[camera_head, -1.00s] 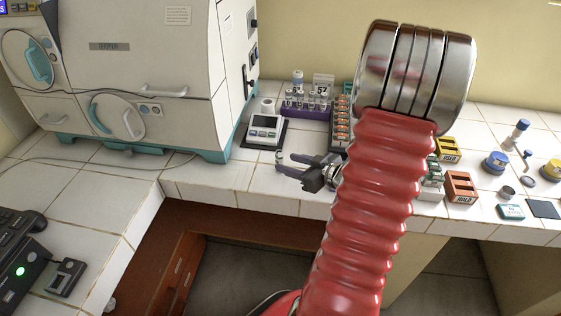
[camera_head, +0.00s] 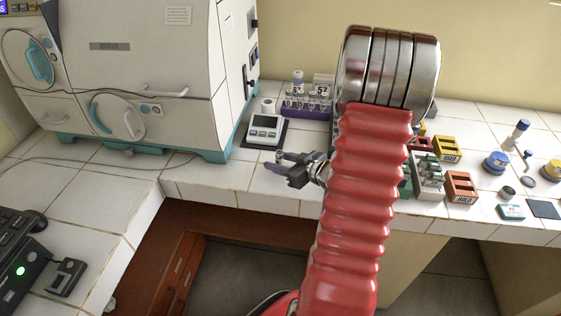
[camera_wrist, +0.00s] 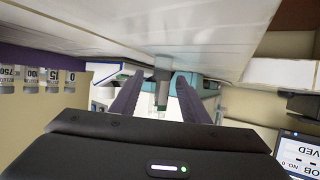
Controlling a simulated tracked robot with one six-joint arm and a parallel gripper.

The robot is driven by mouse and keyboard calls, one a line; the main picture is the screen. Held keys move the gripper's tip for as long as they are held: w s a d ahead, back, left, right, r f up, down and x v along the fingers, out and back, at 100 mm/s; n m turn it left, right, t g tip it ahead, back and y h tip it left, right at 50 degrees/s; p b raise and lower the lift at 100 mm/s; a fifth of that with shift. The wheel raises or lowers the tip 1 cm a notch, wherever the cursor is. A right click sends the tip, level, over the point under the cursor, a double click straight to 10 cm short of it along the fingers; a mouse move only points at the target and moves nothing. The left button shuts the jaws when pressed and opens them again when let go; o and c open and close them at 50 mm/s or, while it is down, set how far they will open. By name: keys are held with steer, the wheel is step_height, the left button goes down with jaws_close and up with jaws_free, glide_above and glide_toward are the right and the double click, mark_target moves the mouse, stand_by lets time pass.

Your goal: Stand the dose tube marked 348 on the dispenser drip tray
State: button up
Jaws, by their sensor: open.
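My gripper (camera_head: 276,162) is open low over the front of the white counter, with its two purple fingers pointing left. In the wrist view, which is upside down, the fingers (camera_wrist: 160,98) stand on either side of a small grey-and-green tube (camera_wrist: 162,87). The tube (camera_head: 279,154) also shows as a tiny pale shape by the fingertips in the head view; its marking cannot be read. It appears upright against the counter. I cannot tell whether the fingers touch it. I cannot make out a drip tray for certain.
A white device with a screen (camera_head: 265,124) sits on a dark base behind my gripper. A purple rack (camera_head: 303,111) holds several labelled tubes. A large white incubator (camera_head: 130,70) stands left. Coloured blocks, including an orange one (camera_head: 461,187), lie right. My red arm hides the middle.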

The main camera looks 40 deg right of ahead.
steer(key=shift+c, duration=0.2)
jaws_close()
stand_by(0.6)
